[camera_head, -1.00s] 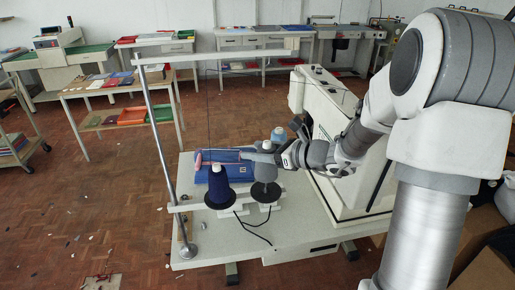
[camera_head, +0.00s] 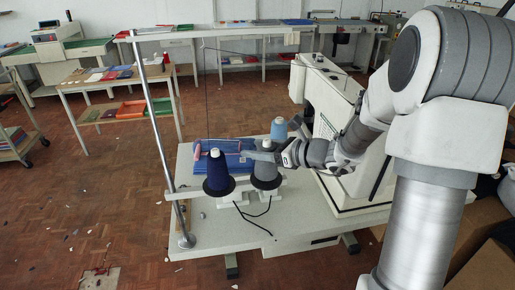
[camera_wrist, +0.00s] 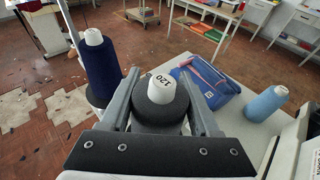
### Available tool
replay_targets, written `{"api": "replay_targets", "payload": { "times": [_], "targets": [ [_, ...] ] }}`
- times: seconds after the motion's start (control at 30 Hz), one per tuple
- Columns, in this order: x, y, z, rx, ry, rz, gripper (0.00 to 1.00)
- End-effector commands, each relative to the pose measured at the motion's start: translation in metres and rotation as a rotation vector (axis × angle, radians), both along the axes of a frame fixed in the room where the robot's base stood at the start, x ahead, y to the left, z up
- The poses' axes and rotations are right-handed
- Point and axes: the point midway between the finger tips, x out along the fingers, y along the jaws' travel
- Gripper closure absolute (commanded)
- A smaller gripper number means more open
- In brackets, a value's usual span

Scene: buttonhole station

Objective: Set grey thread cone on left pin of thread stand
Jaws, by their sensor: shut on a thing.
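The grey thread cone (camera_head: 265,172), with a white top marked 120, is upright between the fingers of my gripper (camera_head: 253,157). In the wrist view the grey cone (camera_wrist: 160,109) sits between both fingers (camera_wrist: 160,95), which are shut on it. It is at the right-hand disc of the thread stand (camera_head: 188,190), right of a navy cone (camera_head: 217,174) on the other disc. The navy cone also shows in the wrist view (camera_wrist: 101,69). The cone hides the pin under it, and I cannot tell whether its base rests on the disc.
A light-blue cone (camera_head: 279,130) stands behind the grey one. A blue folded item (camera_head: 222,148) lies behind the stand. A white machine (camera_head: 327,110) stands to the right. The stand's upright pole (camera_head: 160,135) and overhead bar (camera_head: 225,29) frame the left and top.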

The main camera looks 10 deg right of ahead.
Motion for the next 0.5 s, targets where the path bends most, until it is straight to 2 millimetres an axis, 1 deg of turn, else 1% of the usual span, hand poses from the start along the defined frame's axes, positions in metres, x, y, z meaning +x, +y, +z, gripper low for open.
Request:
{"api": "replay_targets", "payload": {
  "times": [0.5],
  "targets": [
    [0.0001, 0.0000, -0.0074, 0.001, -0.001, 0.000, 1.00]
  ]
}}
